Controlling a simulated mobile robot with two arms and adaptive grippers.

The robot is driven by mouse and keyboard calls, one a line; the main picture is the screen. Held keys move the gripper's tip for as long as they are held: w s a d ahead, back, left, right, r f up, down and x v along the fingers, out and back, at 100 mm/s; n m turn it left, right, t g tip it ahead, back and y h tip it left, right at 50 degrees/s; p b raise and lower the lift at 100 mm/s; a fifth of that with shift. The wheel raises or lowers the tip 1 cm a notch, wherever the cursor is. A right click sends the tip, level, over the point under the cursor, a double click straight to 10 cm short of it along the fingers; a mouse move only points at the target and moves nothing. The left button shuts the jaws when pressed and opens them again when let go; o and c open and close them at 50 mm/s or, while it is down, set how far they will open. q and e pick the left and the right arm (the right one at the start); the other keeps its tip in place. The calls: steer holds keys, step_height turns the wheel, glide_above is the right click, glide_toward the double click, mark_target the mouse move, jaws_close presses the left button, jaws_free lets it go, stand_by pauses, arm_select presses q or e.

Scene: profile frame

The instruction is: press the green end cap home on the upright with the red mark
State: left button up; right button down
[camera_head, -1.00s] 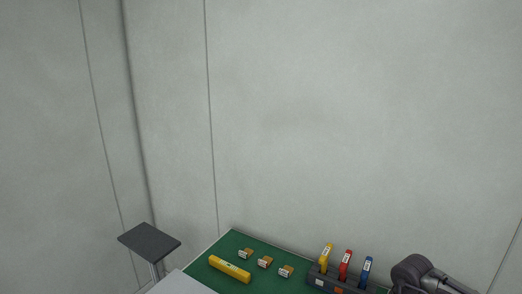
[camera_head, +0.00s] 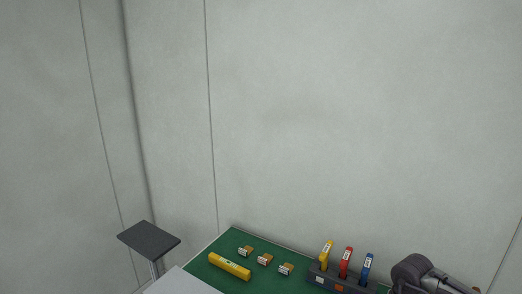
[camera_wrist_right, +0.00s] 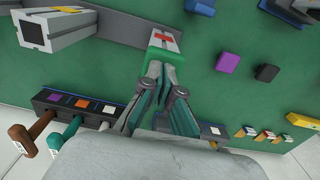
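In the right wrist view, the upright with the red mark (camera_wrist_right: 167,39) points its near end toward my right gripper (camera_wrist_right: 162,70). The green end cap (camera_wrist_right: 152,54) is at that near end, right at my fingertips. The fingers are close together and look shut on the cap. The fingertips partly cover it, so I cannot tell whether it is fully seated. In the head view only a dark part of my right arm shows at the lower right; the cap and upright are out of that view. My left gripper is in neither current view.
A profile with a yellow mark (camera_wrist_right: 58,28) and a dark open end lies left of the upright. A purple block (camera_wrist_right: 228,62) and a black block (camera_wrist_right: 266,73) sit on the green mat. A dark rack (camera_head: 328,278) holds yellow, red and blue handled tools. A yellow level (camera_head: 230,267) lies left.

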steer(key=shift+s+f, duration=0.1)
steer(key=shift+r+p, duration=0.35)
steer(key=shift+r, duration=0.25)
steer(key=shift+r+p, duration=0.95)
steer(key=shift+r, duration=1.4)
